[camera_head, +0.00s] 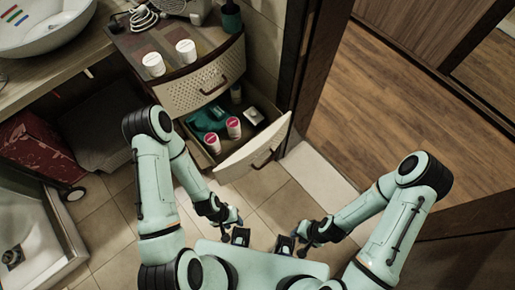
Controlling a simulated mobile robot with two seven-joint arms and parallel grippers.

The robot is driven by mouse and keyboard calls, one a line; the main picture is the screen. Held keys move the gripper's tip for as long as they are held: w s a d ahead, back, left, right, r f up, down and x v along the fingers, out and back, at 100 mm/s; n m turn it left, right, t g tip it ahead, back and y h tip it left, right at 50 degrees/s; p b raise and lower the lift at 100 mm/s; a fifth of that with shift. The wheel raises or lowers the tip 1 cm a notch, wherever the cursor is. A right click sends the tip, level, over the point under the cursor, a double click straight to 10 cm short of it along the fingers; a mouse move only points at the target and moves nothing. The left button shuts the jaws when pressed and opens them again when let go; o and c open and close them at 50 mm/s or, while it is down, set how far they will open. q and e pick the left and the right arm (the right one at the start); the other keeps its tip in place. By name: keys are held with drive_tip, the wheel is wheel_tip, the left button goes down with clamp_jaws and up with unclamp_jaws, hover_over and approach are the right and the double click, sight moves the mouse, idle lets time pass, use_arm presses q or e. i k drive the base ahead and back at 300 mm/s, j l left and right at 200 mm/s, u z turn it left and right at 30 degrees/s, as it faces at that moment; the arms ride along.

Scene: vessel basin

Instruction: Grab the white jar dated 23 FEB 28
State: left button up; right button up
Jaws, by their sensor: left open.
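Two white jars stand on the cabinet top, a left one (154,64) and a right one (186,52). Two more white jars with pink-red tops, a left one (212,144) and a right one (234,128), sit in the open lower drawer (256,152). Any dates on the jars are too small to read. My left gripper (240,237) is open, low in front of my body, well apart from the jars. My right gripper (285,245) is beside it to the right, also apart from everything; its jaws are too small to judge.
A round basin (45,30) is at the upper left. A dark red box (32,150) stands at the left. A door frame (315,70) borders the drawer's right; tiled floor (270,205) is clear.

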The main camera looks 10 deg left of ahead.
sight(153, 63)
drive_tip(key=j+u, duration=0.35)
drive_tip(key=i+j+u, duration=0.1)
drive_tip(key=j+u, duration=0.3)
